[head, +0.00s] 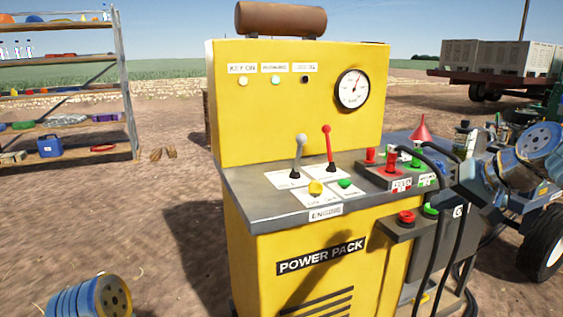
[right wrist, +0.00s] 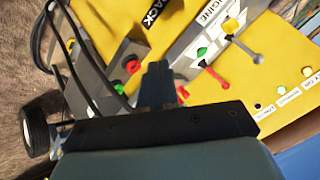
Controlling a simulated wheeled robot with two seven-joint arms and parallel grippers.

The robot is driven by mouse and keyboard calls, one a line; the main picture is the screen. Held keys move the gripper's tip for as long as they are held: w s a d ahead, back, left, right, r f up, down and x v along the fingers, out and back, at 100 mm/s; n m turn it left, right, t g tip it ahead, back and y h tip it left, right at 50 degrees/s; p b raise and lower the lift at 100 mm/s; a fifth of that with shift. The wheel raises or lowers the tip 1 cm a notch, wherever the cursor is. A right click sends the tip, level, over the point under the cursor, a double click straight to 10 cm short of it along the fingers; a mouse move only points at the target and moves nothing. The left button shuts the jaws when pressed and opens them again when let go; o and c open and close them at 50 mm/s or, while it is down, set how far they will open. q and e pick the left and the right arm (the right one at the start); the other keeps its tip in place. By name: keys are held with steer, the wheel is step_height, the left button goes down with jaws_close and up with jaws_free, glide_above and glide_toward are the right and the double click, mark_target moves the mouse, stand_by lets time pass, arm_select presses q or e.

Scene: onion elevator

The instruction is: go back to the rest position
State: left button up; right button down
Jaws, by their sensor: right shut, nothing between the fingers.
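My right gripper (head: 448,174) is at the right side of the yellow power pack (head: 300,110), beside the red and green buttons. In the right wrist view its fingers (right wrist: 158,75) are shut and empty, in front of the panel. I cannot tell whether they touch anything. My left arm (head: 92,299) shows only as a blue link at the bottom left; its gripper is out of view.
A grey lever (head: 299,151) and a red lever (head: 328,147) stand up from the console. Black cables (head: 462,205) hang close to my right gripper. A shelf rack (head: 125,80) stands at the left, with open dirt ground before it.

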steer(key=w+a+f+g, duration=0.1)
steer(key=w+a+f, duration=0.15)
steer(key=f, duration=0.65)
steer(key=w+a+f+g, duration=0.1)
steer(key=w+a+f, duration=0.15)
steer(key=f, duration=0.65)
steer(key=s+a+f+g, duration=0.1)
steer(key=a+f, duration=0.2)
steer(key=f, duration=0.7)
steer(key=s+a+f+g, duration=0.1)
steer(key=s+a+f, duration=0.15)
steer(key=f, duration=0.65)
steer(key=s+a+f+n+g, duration=0.1)
steer(key=s+a+f, duration=0.4)
steer(key=s+f, duration=0.5)
steer(key=s+a+f+g, duration=0.2)
steer(key=s+a+f, duration=0.4)
steer(key=s+f, duration=0.5)
steer(key=s, duration=0.3)
steer(key=shift+a+n, duration=0.3)
steer(key=shift+n, duration=0.1)
